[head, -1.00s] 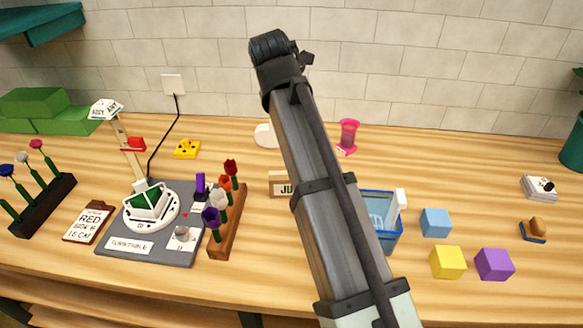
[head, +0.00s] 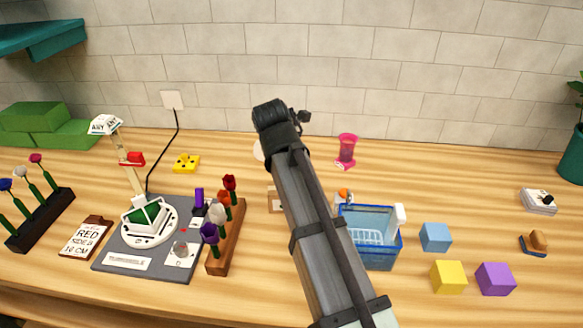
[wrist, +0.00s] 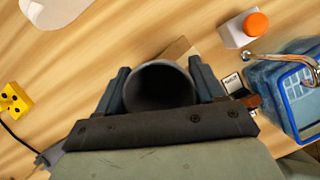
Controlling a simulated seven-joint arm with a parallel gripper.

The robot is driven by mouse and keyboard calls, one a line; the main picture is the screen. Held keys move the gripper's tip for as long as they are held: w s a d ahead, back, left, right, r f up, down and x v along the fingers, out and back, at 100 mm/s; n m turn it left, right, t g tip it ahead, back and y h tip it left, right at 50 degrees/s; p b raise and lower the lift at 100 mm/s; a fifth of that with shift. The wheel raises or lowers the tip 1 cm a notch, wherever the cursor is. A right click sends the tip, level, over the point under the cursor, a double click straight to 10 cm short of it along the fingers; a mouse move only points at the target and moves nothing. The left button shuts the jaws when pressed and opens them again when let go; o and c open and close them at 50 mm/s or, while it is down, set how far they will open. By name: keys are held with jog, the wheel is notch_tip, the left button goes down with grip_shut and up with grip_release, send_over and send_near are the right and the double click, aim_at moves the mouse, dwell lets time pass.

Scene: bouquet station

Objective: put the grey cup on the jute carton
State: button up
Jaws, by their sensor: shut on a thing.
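The grey cup (wrist: 160,84) is held upright between the fingers of my gripper (wrist: 160,80) in the wrist view. I look down into its dark open mouth. In the head view my arm hides the cup and the fingers. The jute carton (head: 273,201) shows only as a small tan piece at the left edge of my arm; the rest is hidden behind it. In the wrist view a tan corner (wrist: 178,48), probably the carton, shows just beyond the cup's rim. I cannot tell whether cup and carton touch.
A blue basket (head: 368,262) stands right of my arm, with a small orange-topped item (wrist: 256,23) near it. A pink hourglass-shaped thing (head: 347,148) is behind. The flower rack (head: 226,250) and turntable (head: 150,222) are left. Blue, yellow and purple cubes (head: 495,279) lie right.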

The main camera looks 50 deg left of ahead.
jog(key=shift+f, duration=0.1)
jog(key=o, duration=1.1)
jog(key=v, duration=1.2)
